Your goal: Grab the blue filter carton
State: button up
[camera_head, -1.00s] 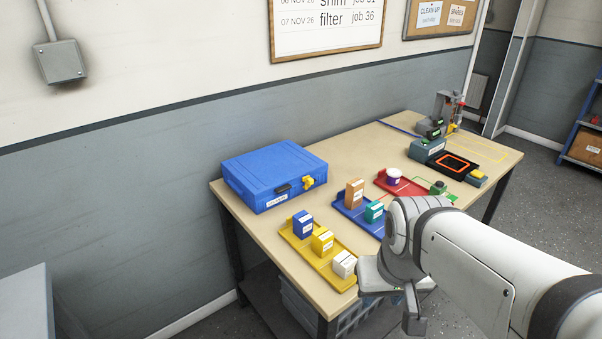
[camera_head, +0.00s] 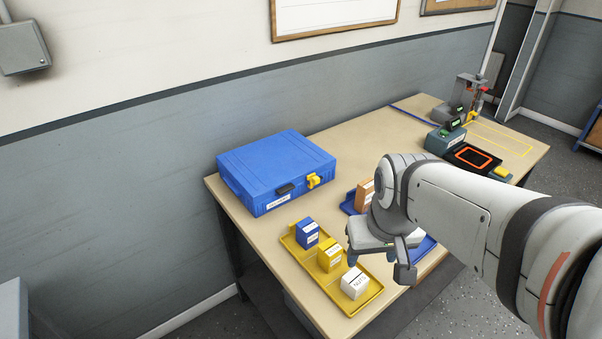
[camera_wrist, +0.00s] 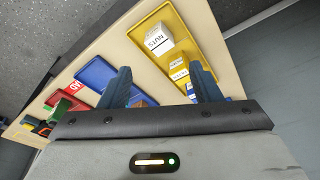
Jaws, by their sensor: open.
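The blue filter carton (camera_head: 307,232) stands upright at the far left end of the yellow tray (camera_head: 352,303), next to a yellow carton (camera_head: 329,256) and a white carton (camera_head: 354,283). In the wrist view only a sliver of blue, likely the carton, shows beside the right finger; the white carton (camera_wrist: 159,39) and yellow carton (camera_wrist: 178,66) are clearer. My gripper (camera_head: 377,262) is open and empty, above the table to the right of the yellow tray. In the wrist view its two fingers (camera_wrist: 163,86) stand apart with nothing held.
A large blue case (camera_head: 275,172) lies behind the yellow tray. A blue tray (camera_head: 349,205) with an orange-brown carton (camera_head: 365,194) is partly hidden by my arm. A scale-like device (camera_head: 474,158) stands farther right. Bare table shows along the front left edge.

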jog(key=shift+o, duration=0.8)
jog(key=w+a+f+n, duration=0.2)
jog(key=w+a, duration=0.1)
jog(key=w, duration=0.7)
jog(key=shift+a+f+n, duration=0.3)
jog(key=shift+f+n, duration=0.05)
jog(key=shift+n, duration=0.05)
jog(key=n+g, duration=0.1)
jog(key=n, duration=0.2)
send_near(307, 233)
jog(key=shift+y, duration=0.4)
jog(key=w+f, duration=0.2)
jog(key=f, duration=0.1)
jog(key=w+d+f, duration=0.1)
jog(key=f, duration=0.1)
jog(key=shift+w+f, duration=0.1)
jog(key=shift+f, duration=0.05)
jog(key=shift+w+f, duration=0.2)
jog(key=shift+f, duration=0.05)
jog(key=shift+n, duration=0.3)
jog(key=f, duration=0.5)
jog(key=a+f, duration=0.1)
jog(key=f, duration=0.1)
jog(key=shift+w+f+p, duration=0.3)
jog(key=shift+f, duration=0.05)
jog(key=c, duration=1.1)
